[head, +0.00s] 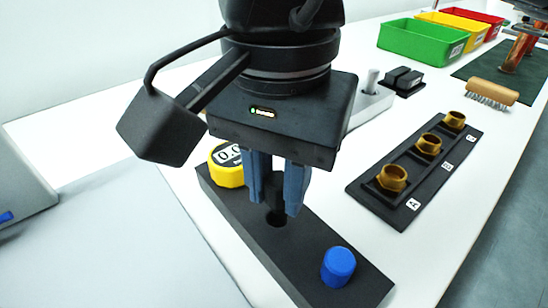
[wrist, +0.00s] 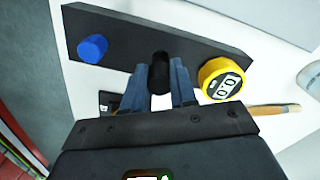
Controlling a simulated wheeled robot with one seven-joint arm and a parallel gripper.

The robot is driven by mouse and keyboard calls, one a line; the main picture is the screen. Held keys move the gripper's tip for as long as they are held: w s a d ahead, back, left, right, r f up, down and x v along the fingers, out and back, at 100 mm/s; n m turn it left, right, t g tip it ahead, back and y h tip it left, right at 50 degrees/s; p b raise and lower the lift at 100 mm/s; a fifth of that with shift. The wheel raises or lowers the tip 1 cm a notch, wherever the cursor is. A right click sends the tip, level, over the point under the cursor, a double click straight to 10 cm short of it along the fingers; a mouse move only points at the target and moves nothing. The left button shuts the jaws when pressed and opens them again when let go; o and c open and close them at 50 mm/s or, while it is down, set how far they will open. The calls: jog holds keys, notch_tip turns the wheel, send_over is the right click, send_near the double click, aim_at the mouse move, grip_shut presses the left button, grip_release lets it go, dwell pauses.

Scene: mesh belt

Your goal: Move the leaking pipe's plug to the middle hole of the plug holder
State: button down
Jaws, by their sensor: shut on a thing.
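A long black plug holder (head: 253,236) lies on the white table. Its middle hole (head: 276,220) shows just below my gripper. My gripper (head: 275,205) is shut on a black plug (head: 274,188), held upright over that hole. I cannot tell whether its lower end is touching the holder. The wrist view also shows the plug (wrist: 160,72) between the two blue-grey fingers, in front of the holder (wrist: 210,35). A blue plug (head: 338,266) stands in the holder's near end. Three brass pipe fittings (head: 428,144) stand on a black plate with labels; no leak is visible.
A yellow round gauge with a digit display (head: 227,165) is at the holder's far end. A wooden brush (head: 492,92), green bin (head: 421,42), yellow bin (head: 455,32) and red bin (head: 474,18) are farther back. White table is clear between holder and fittings.

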aim_at(279, 179)
jog(key=shift+b, duration=0.3)
jog(key=shift+f+b, duration=1.3)
jog(key=shift+b, duration=0.4)
jog(key=c, duration=0.8)
grip_release()
jog(key=shift+r+p, duration=0.4)
jog(key=shift+r, duration=3.55)
